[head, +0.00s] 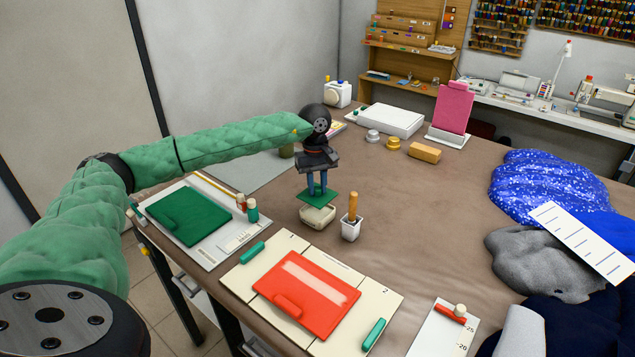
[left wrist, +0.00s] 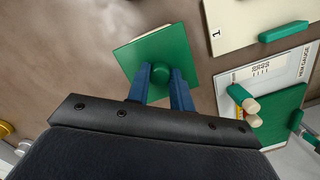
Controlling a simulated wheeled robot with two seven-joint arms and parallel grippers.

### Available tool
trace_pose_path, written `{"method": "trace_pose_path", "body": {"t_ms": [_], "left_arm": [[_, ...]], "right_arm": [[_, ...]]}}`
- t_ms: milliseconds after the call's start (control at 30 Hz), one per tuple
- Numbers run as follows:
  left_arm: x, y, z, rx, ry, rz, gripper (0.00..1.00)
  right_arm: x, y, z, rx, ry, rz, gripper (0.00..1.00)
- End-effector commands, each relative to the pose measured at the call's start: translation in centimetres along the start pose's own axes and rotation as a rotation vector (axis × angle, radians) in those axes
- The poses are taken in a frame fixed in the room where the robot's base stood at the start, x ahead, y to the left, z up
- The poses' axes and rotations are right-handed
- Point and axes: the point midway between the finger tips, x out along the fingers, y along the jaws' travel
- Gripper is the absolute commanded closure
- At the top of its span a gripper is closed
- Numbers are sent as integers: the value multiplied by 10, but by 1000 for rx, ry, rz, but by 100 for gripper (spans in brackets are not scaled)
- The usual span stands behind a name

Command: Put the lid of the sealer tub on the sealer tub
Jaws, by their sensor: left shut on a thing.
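My left gripper (head: 317,190) points straight down and is shut on the round knob of the green square lid (head: 309,198). In the left wrist view the blue fingers (left wrist: 161,80) stand on either side of the green knob, in the middle of the lid (left wrist: 135,55). The cream sealer tub (head: 318,217) sits on the brown table directly below the lid, its top partly covered by it in the head view. Whether the lid touches the rim or hangs just above it is hard to tell. My right gripper is not in view.
A white pot with a wooden-handled tool (head: 351,226) stands close to the tub's right. A red board (head: 306,294) lies in front, and a green board (head: 189,216) to the left. The table's middle is clear.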

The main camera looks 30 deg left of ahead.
Motion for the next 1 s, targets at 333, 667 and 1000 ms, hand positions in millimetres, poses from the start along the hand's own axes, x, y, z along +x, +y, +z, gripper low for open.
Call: {"method": "trace_pose_path", "body": {"t_ms": [333, 667, 1000], "left_arm": [[23, 0, -3, -1, 0, 0, 100], [35, 0, -4, 0, 0, 1, 100], [35, 0, -4, 0, 0, 1, 100]], "right_arm": [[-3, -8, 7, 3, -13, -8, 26], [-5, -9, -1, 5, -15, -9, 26], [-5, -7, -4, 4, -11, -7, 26]]}}
